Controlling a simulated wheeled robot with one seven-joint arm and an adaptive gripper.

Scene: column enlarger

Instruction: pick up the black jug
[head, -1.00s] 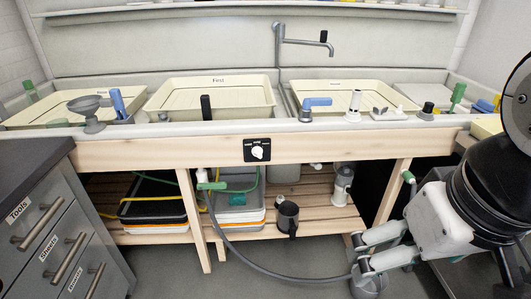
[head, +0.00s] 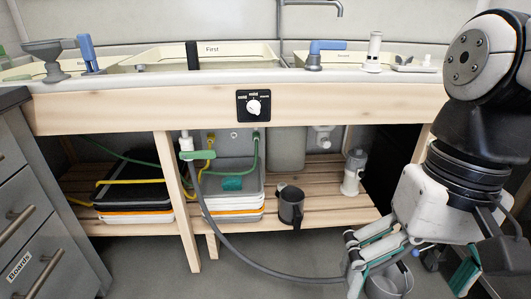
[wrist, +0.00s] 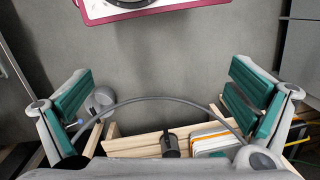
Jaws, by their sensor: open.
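The black jug (head: 291,206) stands upright on the slatted wooden shelf under the sink bench, right of the stacked trays. Its handle faces the front. In the wrist view a dark shape that looks like the jug (wrist: 170,146) shows small at the bottom middle, partly cut off by my gripper's body. My gripper (head: 357,262) is at the lower right of the head view, in front of the shelf and apart from the jug. In the wrist view its green-padded fingers (wrist: 162,98) are spread wide with nothing between them in grip.
A grey hose (head: 230,258) loops from under the bench across the floor space toward my gripper. Stacked trays (head: 231,190) stand left of the jug, and a white-grey cylinder (head: 353,174) right. A wooden leg (head: 176,200) stands further left. A grey round vessel (head: 392,284) sits behind my gripper.

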